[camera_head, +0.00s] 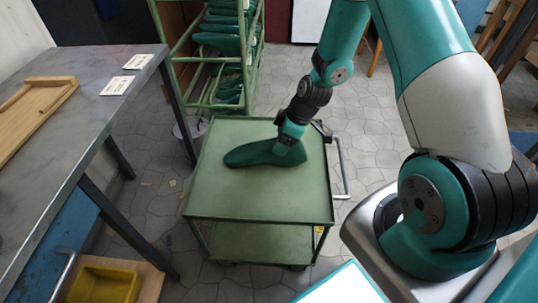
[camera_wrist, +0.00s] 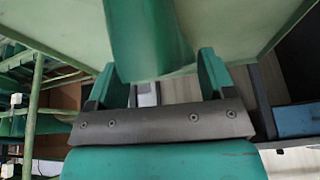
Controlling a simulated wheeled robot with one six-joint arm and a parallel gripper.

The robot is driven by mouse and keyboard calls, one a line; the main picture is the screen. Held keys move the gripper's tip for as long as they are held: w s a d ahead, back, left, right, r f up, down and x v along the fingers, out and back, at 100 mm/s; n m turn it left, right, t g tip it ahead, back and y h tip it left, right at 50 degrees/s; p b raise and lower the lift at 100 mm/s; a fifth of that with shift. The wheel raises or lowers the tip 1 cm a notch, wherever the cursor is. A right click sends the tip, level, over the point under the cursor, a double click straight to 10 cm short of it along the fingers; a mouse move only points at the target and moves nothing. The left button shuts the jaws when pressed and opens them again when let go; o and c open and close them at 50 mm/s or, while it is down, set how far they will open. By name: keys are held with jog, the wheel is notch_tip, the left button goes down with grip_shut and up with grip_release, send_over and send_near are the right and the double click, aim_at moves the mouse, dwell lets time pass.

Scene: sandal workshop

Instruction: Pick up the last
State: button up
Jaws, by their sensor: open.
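The last (camera_head: 258,154), a dark green foot-shaped form, lies on the top of the green cart (camera_head: 215,195) with its toe pointing left. My gripper (camera_head: 290,138) is at the raised ankle end of the last, reaching down from above. In the wrist view the gripper (camera_wrist: 158,66) is open, with one green finger on each side. The last (camera_wrist: 148,35) shows in line with the gap between the fingers. Whether either finger touches it I cannot tell.
A green rack (camera_head: 250,60) with several more green lasts stands behind the cart. A metal workbench (camera_head: 75,130) at left holds a wooden tray (camera_head: 35,105) and two white cards. A yellow bin (camera_head: 105,285) sits below. The cart's handle (camera_head: 341,165) is at its right.

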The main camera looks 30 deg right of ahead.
jog(key=shift+f, duration=0.15)
jog(key=c, duration=1)
jog(key=shift+w, duration=0.1)
jog(key=shift+c, duration=0.3)
jog(key=shift+r, duration=0.2)
